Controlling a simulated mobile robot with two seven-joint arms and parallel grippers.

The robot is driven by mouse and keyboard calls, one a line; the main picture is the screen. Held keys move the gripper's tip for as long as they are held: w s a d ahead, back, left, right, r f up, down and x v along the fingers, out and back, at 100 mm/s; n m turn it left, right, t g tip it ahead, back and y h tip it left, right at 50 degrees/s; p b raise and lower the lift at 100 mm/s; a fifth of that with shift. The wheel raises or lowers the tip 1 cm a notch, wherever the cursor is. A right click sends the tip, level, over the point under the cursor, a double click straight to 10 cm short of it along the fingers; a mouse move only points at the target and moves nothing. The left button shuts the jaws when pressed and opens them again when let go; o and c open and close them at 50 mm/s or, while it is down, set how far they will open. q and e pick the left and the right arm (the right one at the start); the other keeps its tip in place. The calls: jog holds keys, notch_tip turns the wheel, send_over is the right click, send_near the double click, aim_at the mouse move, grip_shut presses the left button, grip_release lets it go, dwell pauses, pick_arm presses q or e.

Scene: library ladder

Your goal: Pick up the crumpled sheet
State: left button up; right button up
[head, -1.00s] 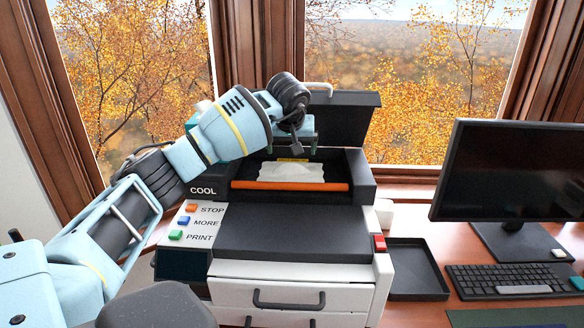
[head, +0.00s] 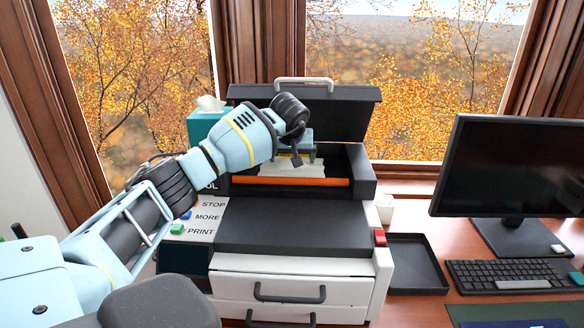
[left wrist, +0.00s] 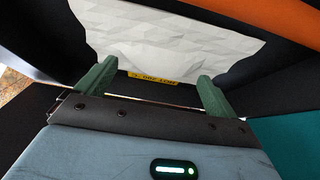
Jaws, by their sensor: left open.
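The crumpled sheet (head: 292,170) is white and creased. It lies in the open bay of the printer, behind the orange bar (head: 270,181). My left gripper (head: 298,157) hangs over the bay and hides part of the sheet. In the left wrist view the sheet (left wrist: 165,40) fills the area beyond the two green fingertips of the left gripper (left wrist: 155,88). The fingers are wide apart with nothing between them. I cannot tell whether they touch the sheet. My right gripper is not in view.
The printer's dark lid (head: 345,122) stands raised behind the bay. A teal tissue box (head: 200,128) stands at its back left. A black tray (head: 416,262), a monitor (head: 510,165) and a keyboard (head: 510,277) are to the right. Windows are behind.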

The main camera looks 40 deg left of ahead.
aim_at(292, 168)
pick_arm(q)
jog(key=shift+w+a+f, duration=0.1)
jog(key=shift+w+f, duration=0.05)
jog(key=shift+f, duration=0.2)
jog(key=shift+c, duration=0.2)
jog(key=c, duration=1)
jog(key=shift+r, duration=0.15)
jog(key=shift+r, duration=0.6)
notch_tip(292, 168, up, 2)
jog(key=shift+r, duration=0.15)
jog(key=s+d+r, duration=0.1)
jog(key=s+d, duration=0.9)
jog(key=s, duration=0.2)
jog(key=shift+d+r, duration=0.15)
jog(key=shift+d, duration=0.25)
